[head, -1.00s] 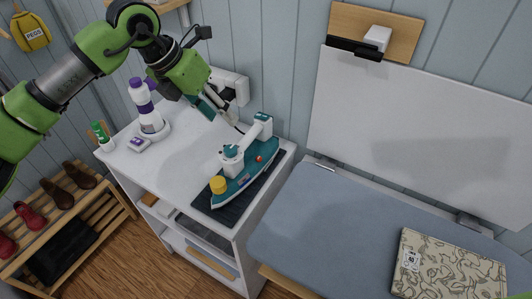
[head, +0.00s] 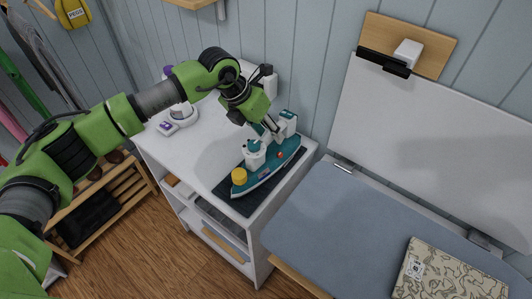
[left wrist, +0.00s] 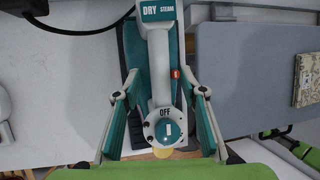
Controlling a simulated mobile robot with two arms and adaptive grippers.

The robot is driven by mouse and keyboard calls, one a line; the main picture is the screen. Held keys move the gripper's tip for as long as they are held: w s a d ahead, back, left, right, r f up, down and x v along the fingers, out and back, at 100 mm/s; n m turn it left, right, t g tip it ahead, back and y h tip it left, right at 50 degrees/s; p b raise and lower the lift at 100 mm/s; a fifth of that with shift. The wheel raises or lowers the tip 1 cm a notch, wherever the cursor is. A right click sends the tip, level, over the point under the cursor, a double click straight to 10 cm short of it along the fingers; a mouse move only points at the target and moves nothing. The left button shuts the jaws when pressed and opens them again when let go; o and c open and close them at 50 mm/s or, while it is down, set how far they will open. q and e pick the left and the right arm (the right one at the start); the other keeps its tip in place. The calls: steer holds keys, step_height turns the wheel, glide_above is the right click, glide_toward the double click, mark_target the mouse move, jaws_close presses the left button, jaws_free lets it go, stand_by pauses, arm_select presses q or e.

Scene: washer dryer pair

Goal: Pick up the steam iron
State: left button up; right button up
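The steam iron (head: 270,174), teal and white with a yellow cap at its front end, rests on a dark mat (head: 237,201) on the white cabinet. My left gripper (head: 271,133) is over the iron's handle, pointing down. In the left wrist view the left gripper (left wrist: 160,125) is open, with one finger on each side of the iron's pale handle (left wrist: 160,65). The "OFF" dial lies between the fingertips. Gaps show between fingers and handle. A green and dark part (left wrist: 290,145) at the right edge there may be my right gripper; its fingers are unclear.
A blue-grey ironing board (head: 330,222) with a patterned folded cloth (head: 445,275) is to the right. A white and purple bottle on a round base (head: 183,112) stands behind my left arm. A wall outlet is behind the iron. A shoe rack (head: 112,205) is at lower left.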

arm_select(q)
steer(key=shift+x, duration=1.2)
steer(key=shift+r, duration=0.1)
jaws_close()
steer(key=shift+w+r, duration=0.15)
